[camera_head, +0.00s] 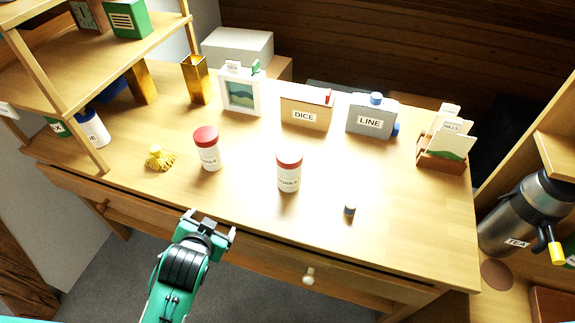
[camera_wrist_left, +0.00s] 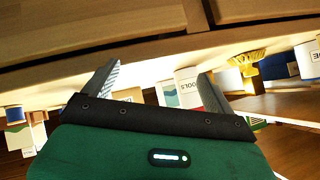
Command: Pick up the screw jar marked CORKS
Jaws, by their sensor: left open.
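Two white screw jars with red lids stand upright on the wooden table in the head view. One jar (camera_head: 208,152) is left of centre; the other jar (camera_head: 289,174) is nearer the middle. Their small labels are too blurred for me to tell surely which says CORKS. My left gripper (camera_head: 208,220) is open and empty at the table's front edge, nearer me than both jars and touching neither. In the left wrist view, a white jar (camera_wrist_left: 187,84) with dark lettering shows beyond and between the open fingers (camera_wrist_left: 155,82). My right gripper is not in view.
A yellow tufted object (camera_head: 159,158) lies left of the jars, and a small grey-blue piece (camera_head: 349,210) lies to the right. A picture frame (camera_head: 241,94), DICE box (camera_head: 305,112), LINE box (camera_head: 371,118) and card holder (camera_head: 442,158) stand behind. Shelving (camera_head: 75,95) rises left.

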